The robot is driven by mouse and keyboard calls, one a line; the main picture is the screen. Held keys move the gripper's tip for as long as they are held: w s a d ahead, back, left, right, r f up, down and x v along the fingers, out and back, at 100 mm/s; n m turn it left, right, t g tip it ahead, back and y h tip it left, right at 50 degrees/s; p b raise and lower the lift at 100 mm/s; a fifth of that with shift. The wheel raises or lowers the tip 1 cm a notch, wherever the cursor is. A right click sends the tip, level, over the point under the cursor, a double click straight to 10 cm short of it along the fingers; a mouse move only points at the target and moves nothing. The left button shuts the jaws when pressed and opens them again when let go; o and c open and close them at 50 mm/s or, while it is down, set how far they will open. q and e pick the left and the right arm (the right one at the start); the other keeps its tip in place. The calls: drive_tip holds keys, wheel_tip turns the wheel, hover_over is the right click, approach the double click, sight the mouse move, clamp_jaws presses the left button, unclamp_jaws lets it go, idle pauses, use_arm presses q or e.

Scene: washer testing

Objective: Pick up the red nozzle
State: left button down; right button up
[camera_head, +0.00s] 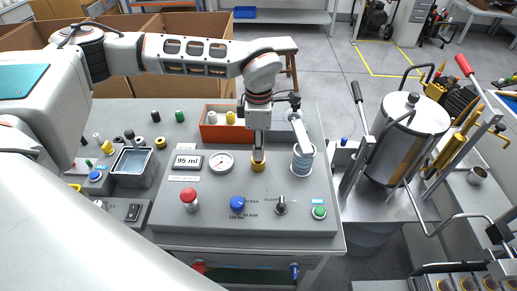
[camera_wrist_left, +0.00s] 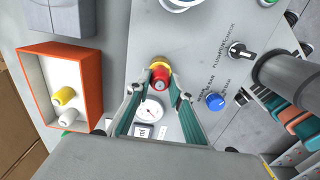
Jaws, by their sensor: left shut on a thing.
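The red nozzle (camera_wrist_left: 158,74) shows between the fingertips in the left wrist view, against a yellow ring (camera_wrist_left: 160,62) on the grey test panel. My left gripper (camera_head: 259,155) points down at the panel, right of the round gauge. Its fingers (camera_wrist_left: 160,86) are shut on the red nozzle. In the head view the yellow ring (camera_head: 258,167) shows just below the fingertips, and the fingers hide the red nozzle. I cannot tell whether the nozzle still sits in the ring or is just above it. My right gripper is not in view.
An orange-walled box (camera_head: 205,132) with a yellow and a white nozzle stands behind the panel. A grey ribbed cylinder (camera_head: 302,160) stands close right of the gripper. The gauge (camera_head: 221,161), red button (camera_head: 190,201) and blue knob (camera_head: 237,203) are nearby. A metal tank (camera_head: 408,140) stands further right.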

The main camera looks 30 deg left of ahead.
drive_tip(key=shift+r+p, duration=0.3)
use_arm(q)
wheel_tip(320, 180, up, 23)
drive_tip(key=p, duration=0.3)
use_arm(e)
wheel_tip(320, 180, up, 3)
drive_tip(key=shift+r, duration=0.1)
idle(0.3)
use_arm(q)
drive_tip(key=shift+f, duration=0.15)
